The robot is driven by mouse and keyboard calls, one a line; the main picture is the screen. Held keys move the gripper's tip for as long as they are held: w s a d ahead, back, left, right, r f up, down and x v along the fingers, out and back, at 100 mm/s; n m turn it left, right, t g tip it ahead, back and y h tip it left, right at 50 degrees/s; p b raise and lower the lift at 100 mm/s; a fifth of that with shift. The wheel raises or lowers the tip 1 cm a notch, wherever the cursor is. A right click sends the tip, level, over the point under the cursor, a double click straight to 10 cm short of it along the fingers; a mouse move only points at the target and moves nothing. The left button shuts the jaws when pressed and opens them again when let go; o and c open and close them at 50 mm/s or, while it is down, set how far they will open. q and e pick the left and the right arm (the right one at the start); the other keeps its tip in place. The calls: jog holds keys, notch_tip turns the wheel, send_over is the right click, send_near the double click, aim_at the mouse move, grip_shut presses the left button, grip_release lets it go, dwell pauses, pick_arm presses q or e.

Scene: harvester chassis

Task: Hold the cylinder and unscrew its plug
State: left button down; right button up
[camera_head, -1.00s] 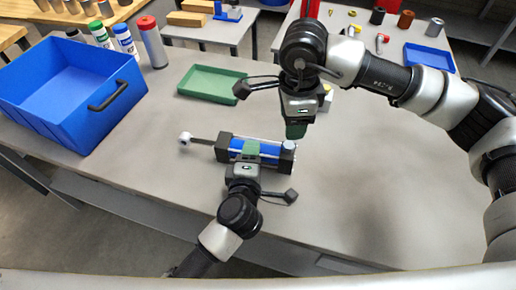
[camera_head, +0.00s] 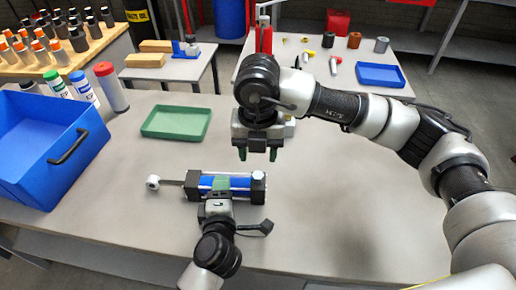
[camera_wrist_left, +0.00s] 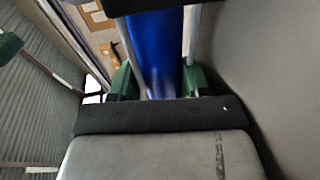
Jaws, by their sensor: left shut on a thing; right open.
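The blue cylinder (camera_head: 241,182) lies on its side on the grey table, with dark end blocks and a rod with a pale eye reaching left. My left gripper (camera_head: 221,183) is shut around its middle; the left wrist view shows green fingers on both sides of the blue body (camera_wrist_left: 158,45). A pale grey plug (camera_head: 258,175) sits on top of the right end block. My right gripper (camera_head: 258,154) is open and empty, its two green fingers pointing down. In the picture it is just above the plug, apart from it.
A blue bin (camera_head: 40,145) stands at the left, with several bottles behind it. A green tray (camera_head: 177,122) lies behind the cylinder. The table's right side is clear. A back table holds a blue tray (camera_head: 381,75) and small parts.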

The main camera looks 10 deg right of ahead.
aim_at(258, 174)
pick_arm(q)
jog(key=shift+f, duration=0.1)
pick_arm(e)
jog(key=m, duration=0.4)
jog(key=shift+m, duration=0.3)
jog(key=shift+f+m, duration=0.1)
jog(key=shift+m, duration=0.4)
jog(key=shift+f, duration=3.95)
